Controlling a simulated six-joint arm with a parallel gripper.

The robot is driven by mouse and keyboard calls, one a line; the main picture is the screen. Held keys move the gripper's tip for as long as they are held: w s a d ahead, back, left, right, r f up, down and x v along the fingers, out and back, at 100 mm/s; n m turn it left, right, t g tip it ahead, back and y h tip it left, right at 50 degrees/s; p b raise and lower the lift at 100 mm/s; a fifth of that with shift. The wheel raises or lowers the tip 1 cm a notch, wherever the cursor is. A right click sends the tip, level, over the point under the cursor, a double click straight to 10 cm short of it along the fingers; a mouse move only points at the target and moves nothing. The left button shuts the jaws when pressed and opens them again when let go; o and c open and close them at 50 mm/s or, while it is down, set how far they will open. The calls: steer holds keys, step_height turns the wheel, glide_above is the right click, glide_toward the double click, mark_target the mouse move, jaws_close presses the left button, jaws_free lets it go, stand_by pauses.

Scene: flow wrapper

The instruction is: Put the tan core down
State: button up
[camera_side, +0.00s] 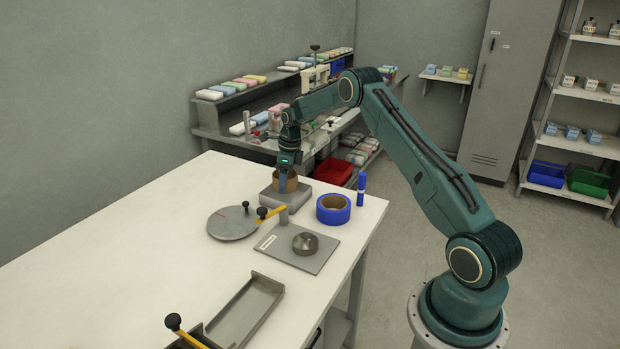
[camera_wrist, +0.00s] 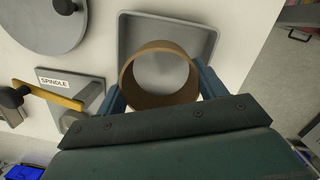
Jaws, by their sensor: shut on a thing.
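The tan core (camera_side: 285,182) is a short hollow cardboard ring, held upright at the far side of the white table. My gripper (camera_side: 285,172) is shut on it. In the wrist view the core (camera_wrist: 160,50) sits between my two fingers (camera_wrist: 160,88), which touch it on its left and right outer sides. Under the core is a grey square tray with a raised rim (camera_side: 270,202), also seen in the wrist view (camera_wrist: 127,40). I cannot tell whether the core touches the tray floor.
A round grey plate (camera_side: 231,224) lies to the left. The table's left part is clear.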

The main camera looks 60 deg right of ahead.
mark_target(284, 198)
steer(key=shift+f, duration=2.1)
steer(key=shift+f, duration=0.2)
steer(key=o, duration=0.7)
steer(key=shift+c, duration=0.2)
steer(key=shift+r, duration=0.1)
step_height(284, 198, up, 12)
steer(key=s, duration=0.1)
steer(key=shift+s+d, duration=0.35)
steer(key=shift+a+r, duration=0.1)
steer(key=shift+r, duration=0.05)
